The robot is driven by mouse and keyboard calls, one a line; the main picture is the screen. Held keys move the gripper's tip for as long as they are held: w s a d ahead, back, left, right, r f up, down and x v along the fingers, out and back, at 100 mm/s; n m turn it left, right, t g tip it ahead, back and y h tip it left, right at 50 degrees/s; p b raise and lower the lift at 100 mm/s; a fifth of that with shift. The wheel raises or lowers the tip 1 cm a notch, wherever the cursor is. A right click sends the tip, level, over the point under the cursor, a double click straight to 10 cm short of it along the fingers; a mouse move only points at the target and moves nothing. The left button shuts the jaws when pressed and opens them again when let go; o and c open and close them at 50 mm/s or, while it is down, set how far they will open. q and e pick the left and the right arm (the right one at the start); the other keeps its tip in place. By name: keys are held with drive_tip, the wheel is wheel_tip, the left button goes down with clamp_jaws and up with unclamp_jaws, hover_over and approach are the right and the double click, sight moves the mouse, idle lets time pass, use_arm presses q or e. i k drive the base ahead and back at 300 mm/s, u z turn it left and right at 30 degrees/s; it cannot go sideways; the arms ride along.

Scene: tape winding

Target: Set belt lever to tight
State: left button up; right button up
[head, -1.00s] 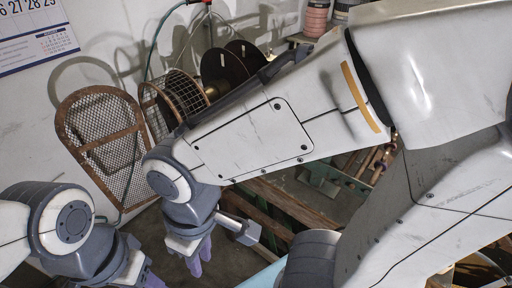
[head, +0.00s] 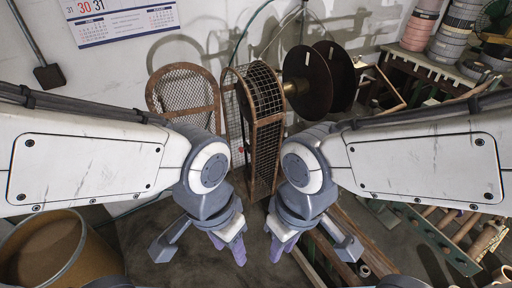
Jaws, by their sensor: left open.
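I cannot make out a belt lever in the head view. A tall wire-mesh guard with a rusty frame (head: 267,122) stands upright in the middle, beyond my grippers. Dark round flanges on a brass-coloured hub (head: 297,88) are just right of it. My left gripper (head: 230,249) points down at the lower middle, its purple fingers apart and nothing seen between them. My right gripper (head: 282,248) hangs beside it to the right, fingers down. Its finger gap is not clear. Both are in front of the guard, with no contact visible.
A second rounded mesh panel (head: 183,88) leans by the wall. A large brown drum (head: 48,250) stands at lower left. A rack with wooden rollers (head: 440,225) is at right, with stacked tape rolls (head: 420,25) behind. Wooden rails (head: 345,225) run under my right arm.

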sight(249, 148)
drive_tip(key=k, duration=1.3)
drive_tip(key=u, duration=0.5)
drive_tip(key=i, duration=1.7)
drive_tip(key=z, duration=0.7)
